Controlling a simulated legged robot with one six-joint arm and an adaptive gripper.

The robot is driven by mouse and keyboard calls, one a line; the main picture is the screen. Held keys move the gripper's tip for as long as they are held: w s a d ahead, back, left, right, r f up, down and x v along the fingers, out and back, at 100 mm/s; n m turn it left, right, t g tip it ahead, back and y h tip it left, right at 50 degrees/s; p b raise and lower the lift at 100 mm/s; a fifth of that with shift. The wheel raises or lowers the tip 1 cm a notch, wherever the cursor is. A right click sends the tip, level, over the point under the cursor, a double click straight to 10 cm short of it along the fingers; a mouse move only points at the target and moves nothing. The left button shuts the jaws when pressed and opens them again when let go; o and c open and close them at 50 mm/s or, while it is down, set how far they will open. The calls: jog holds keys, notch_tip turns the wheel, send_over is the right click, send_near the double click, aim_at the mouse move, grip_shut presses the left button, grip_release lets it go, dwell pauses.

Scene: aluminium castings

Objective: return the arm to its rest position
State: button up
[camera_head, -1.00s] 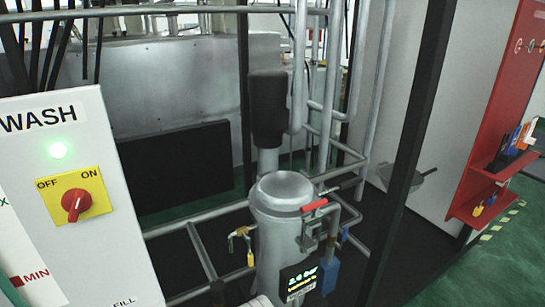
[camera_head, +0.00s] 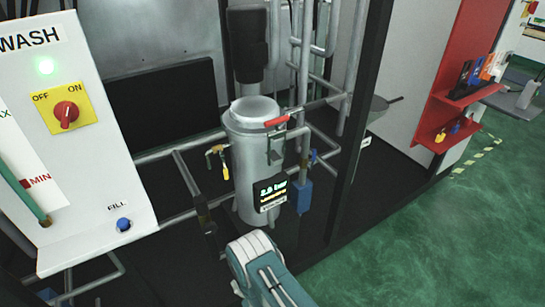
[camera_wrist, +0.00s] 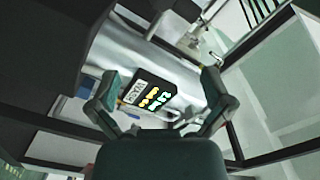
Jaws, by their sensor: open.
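My gripper shows in the wrist view (camera_wrist: 161,78), with its two fingers spread apart and nothing between them that it holds. Beyond the fingers is the small black display (camera_wrist: 148,93), with lit text, on the grey cylindrical vessel. My teal and white arm (camera_head: 262,272) shows at the bottom of the head view, in front of the vessel (camera_head: 250,150). The same display also shows in the head view (camera_head: 270,194), reading about 2.9 bar. I cannot make out my gripper in the head view.
A white WASH panel (camera_head: 85,190) stands at the left, with a red knob (camera_head: 67,114) and green light. Pipes and a red-handled valve (camera_head: 277,121) surround the vessel. A dark post (camera_head: 352,150) and red shelf (camera_head: 462,93) stand right. Green floor (camera_head: 430,240) is clear at lower right.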

jog(key=w+d+r+n+g+h, duration=0.1)
jog(key=w+d+r+g+h, duration=0.15)
jog(key=w+r, duration=1.2)
jog(key=s+d+r+n+g+h, duration=0.1)
jog(key=d+r+h, duration=0.15)
jog(key=r, duration=0.55)
jog(key=d+r+h, duration=0.1)
jog(key=d+r, duration=0.3)
jog(key=r, duration=0.5)
jog(key=s+d+r+n+g+h, duration=0.1)
jog(key=s+d+r+g+h, duration=0.15)
jog(key=s+d+r, duration=0.95)
jog(key=s+d+r+g, duration=0.2)
jog(key=s, duration=0.8)
jog(key=s+d+r+n+g, duration=0.1)
jog(key=s+d+r, duration=0.1)
jog(key=s, duration=0.7)
jog(key=shift+s+d+r+n+g+h, duration=0.3)
jog(key=shift+s+d+r+g+h, duration=0.1)
jog(key=shift+r, duration=0.2)
